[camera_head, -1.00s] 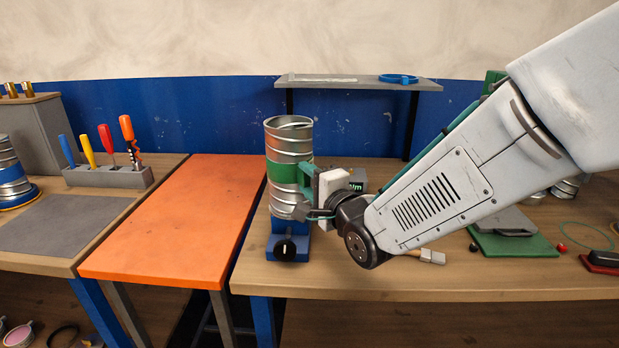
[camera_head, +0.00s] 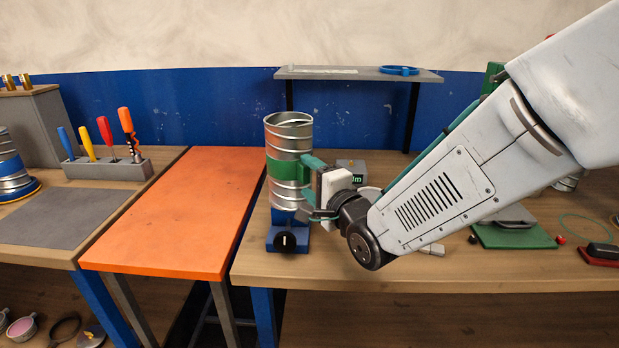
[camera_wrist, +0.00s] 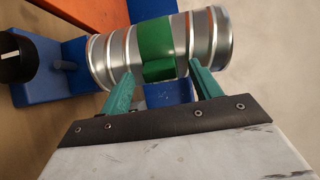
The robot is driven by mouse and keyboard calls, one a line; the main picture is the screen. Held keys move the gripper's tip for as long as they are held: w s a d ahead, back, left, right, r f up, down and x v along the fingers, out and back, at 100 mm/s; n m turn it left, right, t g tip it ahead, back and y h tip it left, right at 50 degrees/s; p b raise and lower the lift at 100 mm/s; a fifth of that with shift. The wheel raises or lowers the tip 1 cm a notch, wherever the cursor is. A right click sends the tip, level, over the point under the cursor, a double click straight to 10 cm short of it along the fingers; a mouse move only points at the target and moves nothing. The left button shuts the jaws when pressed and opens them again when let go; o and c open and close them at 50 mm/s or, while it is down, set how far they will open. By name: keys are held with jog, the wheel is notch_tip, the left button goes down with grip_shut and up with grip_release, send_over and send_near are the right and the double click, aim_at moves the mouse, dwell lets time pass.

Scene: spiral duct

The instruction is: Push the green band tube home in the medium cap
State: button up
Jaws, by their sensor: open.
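The green band tube (camera_head: 283,170) is a ribbed silver spiral duct with a green band around its middle. It stands upright in a blue holder (camera_head: 287,237) with a black knob on the front. In the wrist view the tube (camera_wrist: 155,50) lies across the top, with the blue holder (camera_wrist: 50,75) at its left end. My gripper (camera_wrist: 155,82) is open, its two green fingers apart on either side of the green band, close to the tube. In the head view my gripper (camera_head: 312,185) is at the tube's right side. I cannot make out the medium cap; the tube's lower end is partly hidden.
An orange tabletop (camera_head: 175,215) lies left of the workbench. A grey tool rack (camera_head: 108,169) stands farther left. A shelf (camera_head: 355,75) with a blue ring is behind the tube. A green plate (camera_head: 513,237) and small parts lie right of my arm.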

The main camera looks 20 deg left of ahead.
jog(key=v, duration=0.7)
jog(key=shift+w, duration=0.1)
